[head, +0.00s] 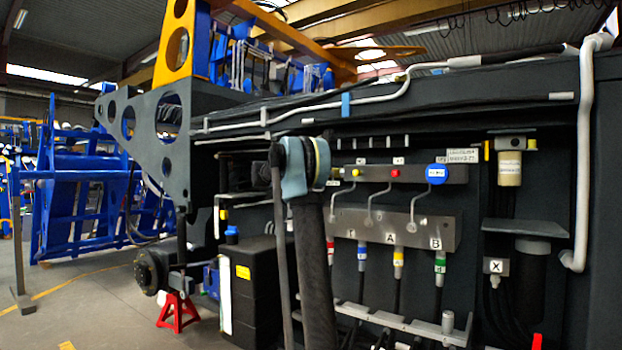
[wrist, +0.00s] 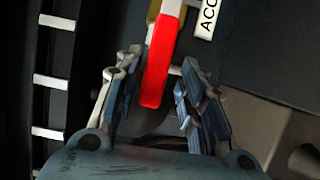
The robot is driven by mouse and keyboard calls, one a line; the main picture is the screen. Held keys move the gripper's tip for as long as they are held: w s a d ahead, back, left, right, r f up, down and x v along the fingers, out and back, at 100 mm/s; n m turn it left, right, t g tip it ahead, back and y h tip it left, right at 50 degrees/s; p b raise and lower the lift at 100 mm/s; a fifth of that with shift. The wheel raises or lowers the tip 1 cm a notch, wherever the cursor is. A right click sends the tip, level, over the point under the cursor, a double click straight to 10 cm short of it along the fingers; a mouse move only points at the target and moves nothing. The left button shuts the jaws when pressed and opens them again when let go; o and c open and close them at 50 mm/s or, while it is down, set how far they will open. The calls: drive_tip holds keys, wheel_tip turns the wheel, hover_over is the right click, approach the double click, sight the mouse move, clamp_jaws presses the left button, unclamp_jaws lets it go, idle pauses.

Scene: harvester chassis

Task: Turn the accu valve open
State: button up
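My gripper (wrist: 159,62) is open, with one finger on each side of the red lever and small gaps visible on both sides. The valve body is mostly outside the wrist view. In the head view my gripper is not visible. A small red piece at the bottom edge (head: 537,341) may be the same lever; I cannot tell.
The head view shows the dark chassis with a valve panel (head: 395,228), coloured hose couplings, a vertical grey pipe (head: 583,150) and a black cylinder (head: 531,280). In the wrist view, a dark panel with pale rungs (wrist: 53,80) stands left, and a brownish-grey part (wrist: 265,120) is right.

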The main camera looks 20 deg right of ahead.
drive_tip(key=shift+s+d+r, duration=0.1)
drive_tip(key=shift+d, duration=0.2)
drive_tip(key=shift+a, duration=0.1)
drive_tip(key=v, duration=1.2)
drive_tip(key=s+d+f+m+g+y, duration=0.1)
drive_tip(key=s+d+f+y, duration=0.15)
drive_tip(key=s+f, duration=0.6)
drive_tip(key=s+d+f+g+y, duration=0.1)
drive_tip(key=s+f+y, duration=0.3)
drive_tip(key=s, duration=0.7)
drive_tip(key=s+d+f+m+g+y, duration=0.1)
drive_tip(key=s+d+f+y, duration=0.1)
drive_tip(key=s+f, duration=0.7)
drive_tip(key=s+a+f+y, duration=0.4)
drive_tip(key=s+a+f, duration=0.2)
drive_tip(key=s+f, duration=0.8)
drive_tip(key=s+a+f+m+y, duration=0.1)
drive_tip(key=s+a+f+y, duration=0.3)
drive_tip(key=s+f, duration=0.9)
drive_tip(key=shift+s+a+f+m+y, duration=0.35)
drive_tip(key=shift+s+a, duration=0.2)
drive_tip(key=shift+a, duration=0.65)
